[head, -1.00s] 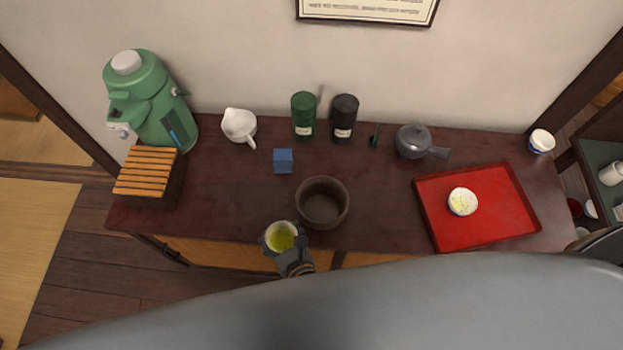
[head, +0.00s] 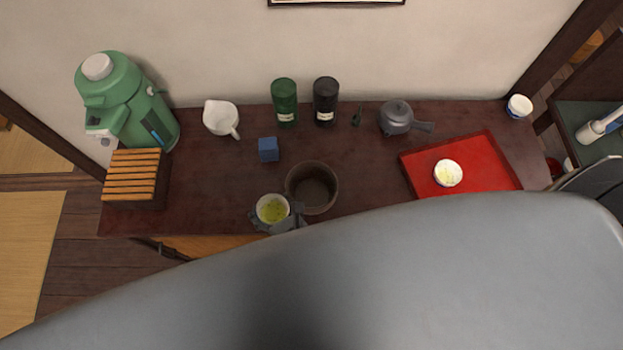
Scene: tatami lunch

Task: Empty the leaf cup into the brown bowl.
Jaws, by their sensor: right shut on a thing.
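A small pale cup (head: 272,209) with yellow-green contents is held at the table's front edge, just left of and a little nearer than the brown bowl (head: 291,188). My right gripper (head: 270,222) is shut on this cup, which looks roughly upright. The bowl is round, dark brown and stands on the table; I see nothing in it. The gripper's body lies close to the bowl's front rim; I cannot tell whether they touch. My grey body hides most of the right arm. My left gripper is not in view.
On the table (head: 215,180) are a blue cube (head: 268,149), a white pitcher (head: 221,118), green (head: 285,103) and black canisters (head: 326,101), a grey teapot (head: 397,117) and a red tray (head: 418,172) bearing another cup (head: 448,173). A green flask (head: 125,100) and slatted box (head: 133,175) stand left.

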